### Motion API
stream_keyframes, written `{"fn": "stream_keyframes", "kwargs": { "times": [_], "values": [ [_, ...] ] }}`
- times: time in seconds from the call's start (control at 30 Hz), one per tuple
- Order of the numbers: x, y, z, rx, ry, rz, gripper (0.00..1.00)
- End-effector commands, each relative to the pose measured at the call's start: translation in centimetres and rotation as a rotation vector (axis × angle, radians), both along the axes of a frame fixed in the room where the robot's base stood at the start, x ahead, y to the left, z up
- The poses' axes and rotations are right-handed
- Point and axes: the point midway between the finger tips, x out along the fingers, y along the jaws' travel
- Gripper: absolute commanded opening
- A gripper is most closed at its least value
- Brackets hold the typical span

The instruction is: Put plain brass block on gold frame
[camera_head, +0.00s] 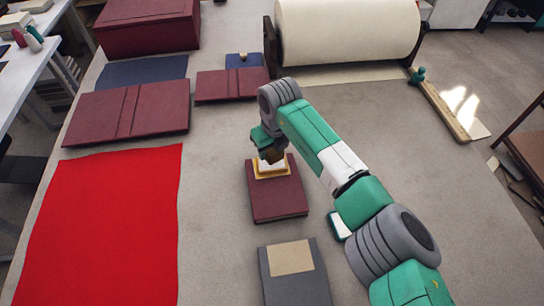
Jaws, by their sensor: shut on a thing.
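The gold frame (258,175) lies on the cover of a dark red book (279,203) in the middle of the table, with a pale area inside it. My gripper (271,153) is directly above the frame, pointing down, and is shut on the brass block (272,157). The block shows as a small dark brassy shape at the fingertips, over the far part of the frame. The fingers and arm partly hide it. I cannot tell whether the block touches the frame or is just above it.
A grey book with a tan panel (291,258) lies nearer, and a white-topped item (339,226) sits beside my arm. A red velvet sheet (103,225) and dark red covers (130,112) lie left. A large cream roll (347,30) stands behind.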

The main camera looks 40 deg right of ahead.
Motion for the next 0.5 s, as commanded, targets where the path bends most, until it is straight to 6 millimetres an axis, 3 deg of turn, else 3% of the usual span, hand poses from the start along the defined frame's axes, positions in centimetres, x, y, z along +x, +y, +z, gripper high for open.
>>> {"fn": "stream_keyframes", "kwargs": {
  "times": [0.17, 0.4, 0.5],
  "values": [
    [0.2, -0.1, 0.0, 0.0, -0.002, 0.0, 0.0],
    [0.1, 0.0, -3.2, 0.0, -0.001, -0.001, 0.0],
    [0.1, -0.1, -3.4, -0.003, -0.003, 0.0, 0.0]
  ]
}}
